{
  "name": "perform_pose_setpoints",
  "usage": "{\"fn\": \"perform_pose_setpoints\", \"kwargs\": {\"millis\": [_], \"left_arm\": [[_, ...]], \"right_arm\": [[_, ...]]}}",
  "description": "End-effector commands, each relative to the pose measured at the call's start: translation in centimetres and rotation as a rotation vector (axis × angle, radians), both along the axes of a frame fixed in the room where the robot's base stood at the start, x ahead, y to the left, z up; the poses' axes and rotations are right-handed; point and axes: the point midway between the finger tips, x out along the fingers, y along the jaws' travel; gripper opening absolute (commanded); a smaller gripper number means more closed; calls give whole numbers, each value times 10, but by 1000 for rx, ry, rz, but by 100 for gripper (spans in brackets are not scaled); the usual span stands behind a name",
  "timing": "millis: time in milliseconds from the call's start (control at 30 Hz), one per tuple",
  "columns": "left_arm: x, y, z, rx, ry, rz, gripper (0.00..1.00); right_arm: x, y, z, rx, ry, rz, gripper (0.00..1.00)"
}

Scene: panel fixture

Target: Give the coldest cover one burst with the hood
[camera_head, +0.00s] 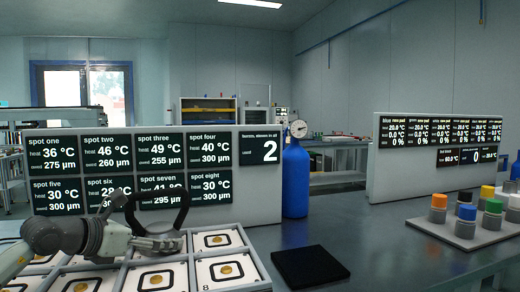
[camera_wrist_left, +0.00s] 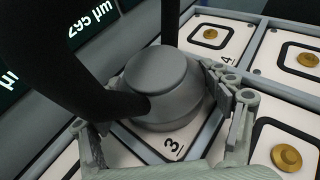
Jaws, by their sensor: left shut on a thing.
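My left gripper (camera_head: 172,243) is shut on the hood, a grey round body (camera_wrist_left: 160,85) with a black curved loop (camera_head: 184,205). In the left wrist view the hood is over or on the card marked 3; I cannot tell whether it touches. It hides that card's middle. The covers look like gold discs on white cards, such as one at the back right (camera_head: 217,240) and one on the card marked 8 (camera_head: 226,270). The spot board (camera_head: 255,205) reads 28 °C for spot six, partly hidden by the loop, its lowest heat; spot three reads 49 °C. My right gripper is not in view.
A black pad (camera_head: 310,266) lies right of the card tray. A rack (camera_head: 465,232) of several coloured-capped jars stands at right, before a second display panel (camera_head: 410,185). The bench between is clear.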

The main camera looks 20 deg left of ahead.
Motion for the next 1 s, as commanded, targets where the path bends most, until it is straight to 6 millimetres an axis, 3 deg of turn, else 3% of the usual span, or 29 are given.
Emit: {"fn": "perform_pose_setpoints", "kwargs": {"millis": [267, 1000], "left_arm": [[-1, -1, 2, 0, 9, -3, 19], [0, 0, 72, 0, -4, 1, 19]], "right_arm": [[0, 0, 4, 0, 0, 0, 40], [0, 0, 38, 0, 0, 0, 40]]}}
